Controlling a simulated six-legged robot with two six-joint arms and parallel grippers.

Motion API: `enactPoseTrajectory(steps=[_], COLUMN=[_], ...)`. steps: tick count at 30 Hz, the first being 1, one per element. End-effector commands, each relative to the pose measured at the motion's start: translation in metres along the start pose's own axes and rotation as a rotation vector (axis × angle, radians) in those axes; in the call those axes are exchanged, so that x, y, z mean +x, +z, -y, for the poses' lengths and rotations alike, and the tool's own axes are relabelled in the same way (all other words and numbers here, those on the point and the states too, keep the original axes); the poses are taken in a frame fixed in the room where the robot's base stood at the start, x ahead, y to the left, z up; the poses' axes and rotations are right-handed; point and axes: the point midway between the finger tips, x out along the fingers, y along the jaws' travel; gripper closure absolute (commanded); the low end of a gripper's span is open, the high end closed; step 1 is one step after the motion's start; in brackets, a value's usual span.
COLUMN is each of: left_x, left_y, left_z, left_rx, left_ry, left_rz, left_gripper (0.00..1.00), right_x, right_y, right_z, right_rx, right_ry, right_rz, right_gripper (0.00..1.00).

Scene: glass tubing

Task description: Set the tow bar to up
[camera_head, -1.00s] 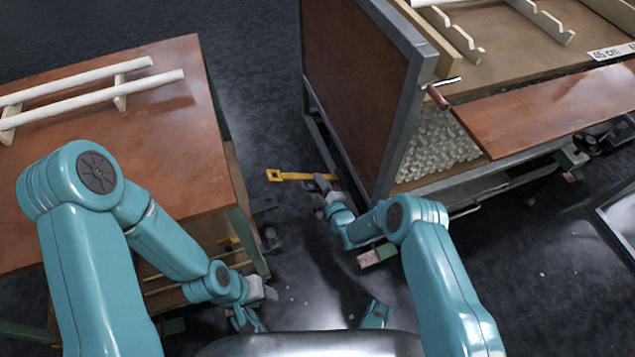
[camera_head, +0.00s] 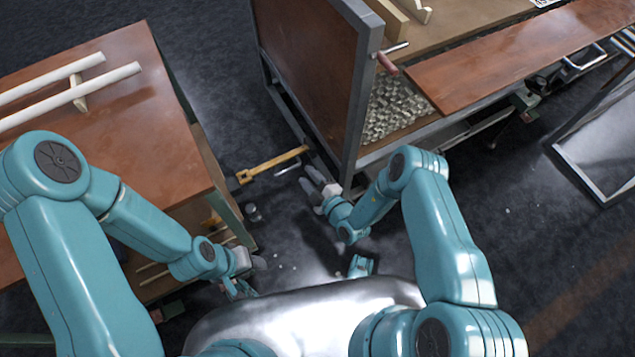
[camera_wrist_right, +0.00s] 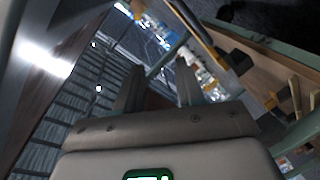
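The yellow tow bar (camera_head: 272,165) sticks out from the low front end of the cart (camera_head: 318,165) toward the lower left in the head view. Its square, holed end (camera_head: 244,177) is near the brown table. I cannot tell its exact height above the floor. My right gripper (camera_head: 308,181) is just below and right of the bar, with a visible gap. Its two fingers are spread and empty, and they also show apart in the wrist view (camera_wrist_right: 158,88). My left gripper (camera_head: 260,263) hangs low beside the table; its fingers are too small to judge.
The cart's brown end panel (camera_head: 305,70) stands behind the bar, with a red-handled crank (camera_head: 387,63) at its corner. A brown table (camera_head: 150,130) with white tubes (camera_head: 85,95) is at left. Dark floor lies between them. A metal-framed panel (camera_head: 605,150) is at right.

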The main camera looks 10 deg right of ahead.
Motion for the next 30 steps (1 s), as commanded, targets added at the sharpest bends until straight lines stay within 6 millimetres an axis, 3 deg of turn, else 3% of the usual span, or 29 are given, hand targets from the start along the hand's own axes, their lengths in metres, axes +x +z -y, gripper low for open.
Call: enactPoseTrajectory(steps=[3, 9, 30], left_x=[-0.009, -0.012, -0.012], left_y=[0.000, 0.000, 0.000], left_z=[-0.003, -0.004, -0.004], left_rx=[0.000, -0.001, -0.001], left_ry=[0.000, 0.000, 0.000], left_rz=[0.000, 0.000, 0.000], left_gripper=[0.57, 0.57, 0.57], right_x=[-0.024, -0.044, -0.045], right_y=[-0.001, 0.000, 0.000], right_z=[-0.001, 0.001, 0.002], right_rx=[0.005, 0.002, 0.001], right_ry=[-0.003, -0.003, -0.003], right_rz=[0.004, 0.002, 0.000], right_gripper=[0.62, 0.62, 0.62])
